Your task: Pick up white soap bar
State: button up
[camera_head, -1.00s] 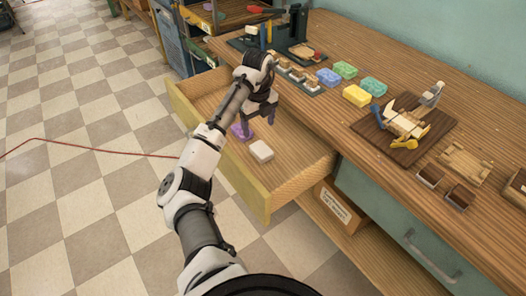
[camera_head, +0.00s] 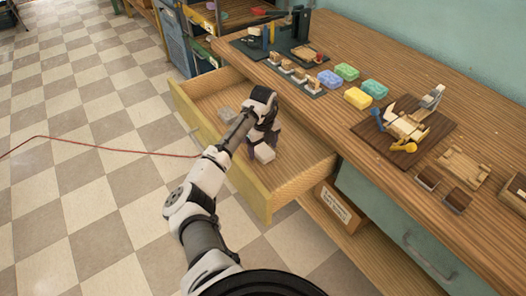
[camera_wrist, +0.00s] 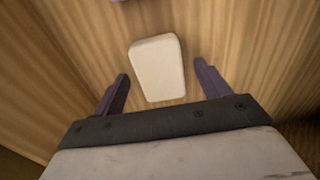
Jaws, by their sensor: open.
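The white soap bar (camera_head: 264,153) lies in the open wooden drawer (camera_head: 293,186), partly hidden by my gripper in the head view. In the wrist view the soap bar (camera_wrist: 157,66) lies on the drawer floor between my gripper's two purple fingers, with a visible space on each side. My gripper (camera_wrist: 161,75) is open and empty, pointing down over the bar. In the head view my gripper (camera_head: 262,141) is inside the drawer at the bar. I cannot tell how far above the floor the fingertips are.
Drawer walls surround my gripper. A greyish block (camera_head: 226,113) lies farther back in the drawer. The bench (camera_head: 322,108) beside the drawer bears yellow (camera_head: 357,97), blue, green and teal soaps and a wooden board (camera_head: 403,130).

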jog(key=c, duration=1.1)
